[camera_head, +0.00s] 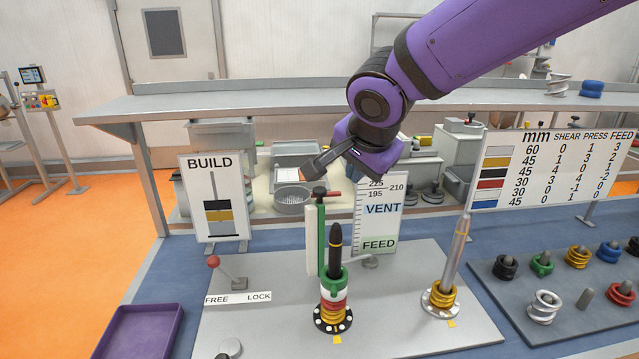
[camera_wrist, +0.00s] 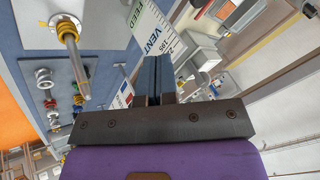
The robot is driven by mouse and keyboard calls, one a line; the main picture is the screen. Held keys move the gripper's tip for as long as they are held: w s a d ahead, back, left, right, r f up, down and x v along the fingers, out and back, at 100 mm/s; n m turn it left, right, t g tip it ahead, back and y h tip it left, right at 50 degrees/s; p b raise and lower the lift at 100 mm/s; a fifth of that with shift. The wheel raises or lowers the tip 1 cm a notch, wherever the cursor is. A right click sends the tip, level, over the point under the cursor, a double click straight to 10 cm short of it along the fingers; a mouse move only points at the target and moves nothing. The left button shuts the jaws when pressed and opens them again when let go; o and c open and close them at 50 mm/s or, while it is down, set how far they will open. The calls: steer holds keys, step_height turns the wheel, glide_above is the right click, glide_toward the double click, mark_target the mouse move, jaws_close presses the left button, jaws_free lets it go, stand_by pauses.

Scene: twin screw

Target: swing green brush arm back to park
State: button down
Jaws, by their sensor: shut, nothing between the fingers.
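The green upright piece (camera_head: 321,240), which I take to be the green brush arm, stands beside a white strip, just behind and left of the left screw stack (camera_head: 335,290). A dark knob (camera_head: 319,193) tops it. I cannot tell whether it touches the stack. My gripper (camera_head: 312,170) is above that knob, apart from it as far as I can see, with its fingers pointing down-left. In the wrist view my gripper's fingers (camera_wrist: 158,80) are together with nothing between them. The green piece is not clearly seen there.
A second screw (camera_head: 460,250) with yellow rings stands to the right; it also shows in the wrist view (camera_wrist: 72,50). The BUILD board (camera_head: 213,170), VENT/FEED board (camera_head: 380,225) and red-knobbed lever (camera_head: 213,262) stand around. A purple tray (camera_head: 140,335) is front left.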

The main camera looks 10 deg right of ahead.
mark_target(322, 188)
steer(key=w+a+f+n, duration=0.1)
steer(key=w+a+f, duration=0.2)
steer(key=w+f, duration=0.5)
steer(key=shift+w+f, duration=0.3)
steer(key=shift+w, duration=0.05)
steer(key=shift+a, duration=0.1)
stand_by(0.3)
steer(key=shift+w+a, duration=0.25)
steer(key=shift+w, duration=0.2)
steer(key=shift+w+a, duration=0.2)
steer(key=shift+w, duration=0.25)
steer(key=shift+w+a+m+h, duration=0.25)
steer(key=shift+w+m+h, duration=0.25)
steer(key=shift+w+m, duration=0.45)
